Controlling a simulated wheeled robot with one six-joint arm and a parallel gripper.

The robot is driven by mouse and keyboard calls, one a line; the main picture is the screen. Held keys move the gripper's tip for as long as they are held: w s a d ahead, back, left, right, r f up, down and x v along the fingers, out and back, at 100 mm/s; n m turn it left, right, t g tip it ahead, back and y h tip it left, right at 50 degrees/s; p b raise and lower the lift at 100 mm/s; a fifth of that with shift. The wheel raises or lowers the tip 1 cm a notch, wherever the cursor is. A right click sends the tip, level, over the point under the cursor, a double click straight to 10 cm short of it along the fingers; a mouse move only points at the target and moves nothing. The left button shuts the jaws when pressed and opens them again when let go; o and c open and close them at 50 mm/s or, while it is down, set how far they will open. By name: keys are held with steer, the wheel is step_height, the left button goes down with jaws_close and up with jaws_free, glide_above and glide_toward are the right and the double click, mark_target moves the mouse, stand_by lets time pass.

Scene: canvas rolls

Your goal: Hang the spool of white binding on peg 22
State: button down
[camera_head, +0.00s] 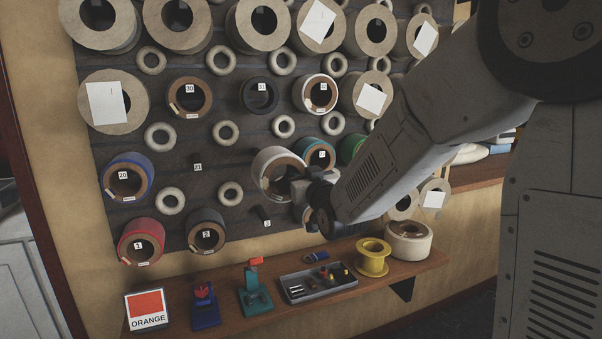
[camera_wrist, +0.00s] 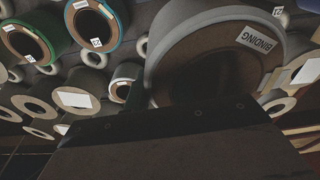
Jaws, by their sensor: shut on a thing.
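A spool of white binding (camera_head: 272,163) with a brown core is at the wall rack, facing out, between the bare peg 21 (camera_head: 198,167) and a teal-edged spool (camera_head: 318,154). In the wrist view the spool (camera_wrist: 215,40) is large and close, with a BINDING label on its core. My gripper (camera_head: 302,190) is shut on the spool's lower right side; its dark jaws (camera_wrist: 190,112) show below the spool in the wrist view. Peg 22 is hidden behind the spool. I cannot tell whether the spool is around the peg.
A blue spool (camera_head: 127,178) fills peg 20. Below, red (camera_head: 142,240) and black (camera_head: 206,231) spools hang on pegs 1 and 2; peg 3 (camera_head: 263,215) is bare. The shelf (camera_head: 375,280) holds a tray (camera_head: 318,284), a yellow spool (camera_head: 372,258) and an ORANGE card (camera_head: 147,310).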

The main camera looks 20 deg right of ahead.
steer(key=shift+w+a+f, duration=0.1)
steer(key=shift+w, duration=0.25)
steer(key=w+f, duration=0.1)
steer(key=w, duration=1.7)
steer(key=shift+w+a+f, duration=0.15)
steer(key=shift+w+f, duration=0.15)
steer(key=shift+w, duration=0.1)
stand_by(0.5)
steer(key=c, duration=1.1)
jaws_free()
